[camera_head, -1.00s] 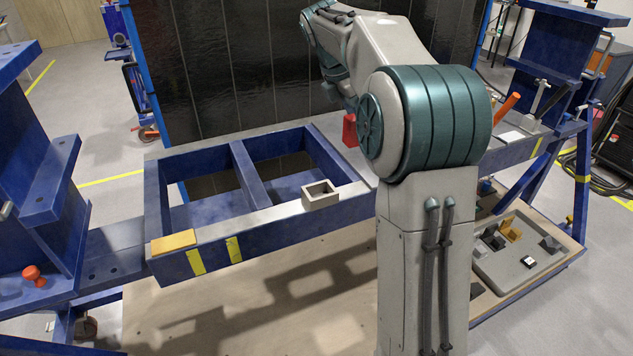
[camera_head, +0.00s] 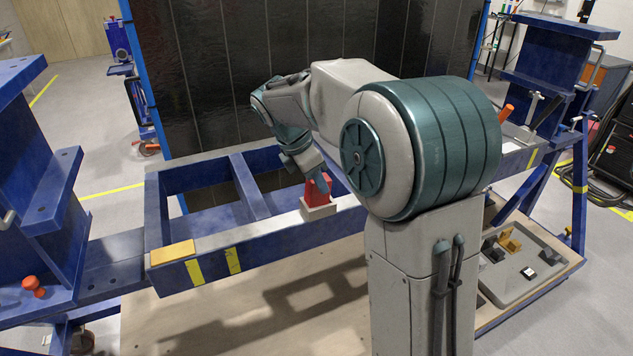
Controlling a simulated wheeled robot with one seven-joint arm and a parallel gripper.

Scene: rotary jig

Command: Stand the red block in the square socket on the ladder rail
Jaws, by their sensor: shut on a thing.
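The red block (camera_head: 315,195) is upright at the square socket (camera_head: 319,212), a grey open-topped box on the ladder rail (camera_head: 275,222). The block's lower end meets or overlaps the socket's top edge in this view. I cannot tell whether it is inside the socket or just above it. My gripper (camera_head: 319,180) comes down from the upper left and is shut on the upper part of the block. The fingers are small here and partly hidden by the block. The inside of the socket is hidden.
A yellow plate (camera_head: 173,253) lies on the rail's left end. A grey tray (camera_head: 510,283) with several small parts sits at the lower right. Blue uprights (camera_head: 45,170) stand at both sides. Dark panels (camera_head: 230,70) rise behind the frame.

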